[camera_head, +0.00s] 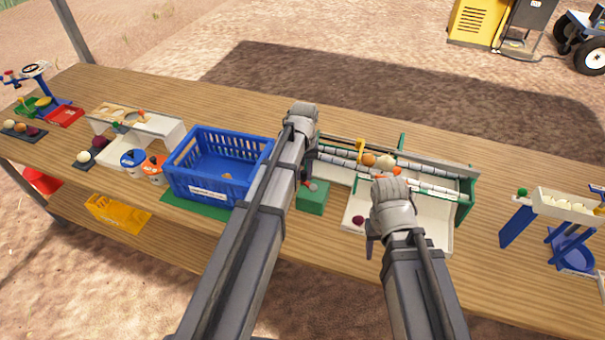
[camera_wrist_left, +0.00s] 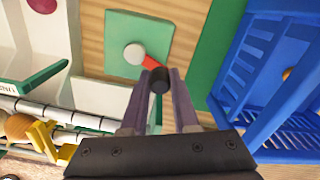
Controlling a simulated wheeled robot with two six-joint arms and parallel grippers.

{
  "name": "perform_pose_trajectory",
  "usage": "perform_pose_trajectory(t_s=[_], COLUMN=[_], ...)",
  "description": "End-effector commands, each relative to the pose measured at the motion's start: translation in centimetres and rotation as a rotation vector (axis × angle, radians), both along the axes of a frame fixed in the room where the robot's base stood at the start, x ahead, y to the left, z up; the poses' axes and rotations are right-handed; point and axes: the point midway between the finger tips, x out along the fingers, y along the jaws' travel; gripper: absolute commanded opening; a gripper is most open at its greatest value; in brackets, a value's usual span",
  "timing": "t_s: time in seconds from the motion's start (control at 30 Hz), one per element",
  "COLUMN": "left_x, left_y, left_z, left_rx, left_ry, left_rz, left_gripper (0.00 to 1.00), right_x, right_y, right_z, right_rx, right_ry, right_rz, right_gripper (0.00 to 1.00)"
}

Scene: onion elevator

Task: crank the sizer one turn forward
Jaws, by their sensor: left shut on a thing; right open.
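The sizer (camera_head: 440,168) has long pale rollers in a green and white frame. An orange-brown onion (camera_head: 368,160) and a pale onion (camera_head: 386,162) sit on its rollers. Its crank stands on a green block (camera_head: 313,203), with a pale hub (camera_wrist_left: 134,53), a short red arm (camera_wrist_left: 155,63) and a dark knob (camera_wrist_left: 158,82). My left gripper (camera_wrist_left: 159,84) is shut on that knob, one finger on each side. In the head view its arm partly hides the crank. My right gripper (camera_head: 371,243) is open and empty over the sizer's white tray (camera_head: 430,240).
A blue crate (camera_head: 215,190) stands close left of the crank, on a green mat (camera_head: 185,205). A purple onion (camera_head: 358,220) lies in the white tray. A yellow piece (camera_head: 359,150) stands at the rollers. A blue-legged stand (camera_head: 518,222) is at right. Bare wood lies behind the sizer.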

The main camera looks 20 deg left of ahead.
Motion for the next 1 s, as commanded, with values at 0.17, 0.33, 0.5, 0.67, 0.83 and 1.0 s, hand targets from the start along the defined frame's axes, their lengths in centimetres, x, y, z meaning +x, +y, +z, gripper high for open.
perform_pose_trajectory(t_s=[0.17,0.33,0.5,0.67,0.83,1.0], left_x=[0.7,0.8,0.7,0.9,1.4,1.6], left_y=[-0.6,-0.7,-0.7,-0.9,-1.5,-1.9], left_z=[0.0,0.0,0.0,0.0,0.0,0.0], left_rx=[-0.004,-0.005,-0.005,-0.005,-0.005,-0.005], left_ry=[0.001,0.002,0.002,0.002,0.003,0.004], left_rz=[-0.003,-0.003,-0.002,-0.003,-0.004,-0.003], left_gripper=[0.0,0.0,0.0,0.0,0.0,0.0], right_x=[0.0,0.0,0.0,0.0,0.0,0.0], right_y=[0.0,0.0,0.0,0.0,0.0,0.0], right_z=[0.0,0.0,0.0,0.0,0.0,0.0], right_rx=[0.0,0.0,0.0,0.0,0.0,0.0], right_ry=[0.0,0.0,0.0,0.0,0.0,0.0], right_rz=[0.0,0.0,0.0,0.0,0.0,0.0], right_gripper=[0.5,0.5,0.5,0.5,0.5,0.5])
